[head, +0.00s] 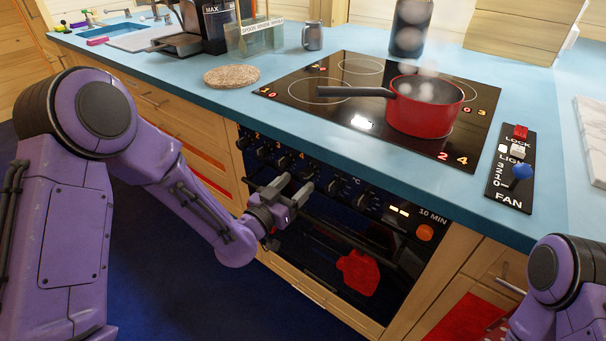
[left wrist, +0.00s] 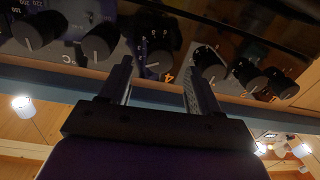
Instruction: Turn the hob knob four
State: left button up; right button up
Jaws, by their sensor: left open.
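The hob knob four (left wrist: 157,56) is a dark round knob with a pale line on its face, on the black oven front panel. A figure 4 is printed next to it in the left wrist view. My left gripper (left wrist: 158,72) is open, with one finger toward each side of the knob in that view; contact cannot be told. In the head view my left gripper (head: 295,187) is in front of the knob row and partly covers it. My right gripper is out of view; only part of my right arm shows at bottom right.
Neighbouring knobs (left wrist: 210,64) sit close on both sides. A steaming red pot (head: 424,112) stands on the black glass hob (head: 310,105), its handle pointing left. A switch panel (head: 511,178) lies on the blue worktop. The oven door with a red mitt shape (head: 358,272) is below.

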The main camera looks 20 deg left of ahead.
aim_at(303, 178)
pick_arm(q)
jog(key=shift+x, duration=1.6)
jog(key=shift+c, duration=0.3)
jog(key=c, duration=1)
jog(key=shift+n, duration=0.4)
jog(key=n+p, duration=0.1)
jog(key=n, duration=0.3)
jog(key=shift+n, duration=0.4)
jog(key=n+p, duration=0.1)
jog(key=n, duration=0.5)
jog(key=shift+g, duration=0.3)
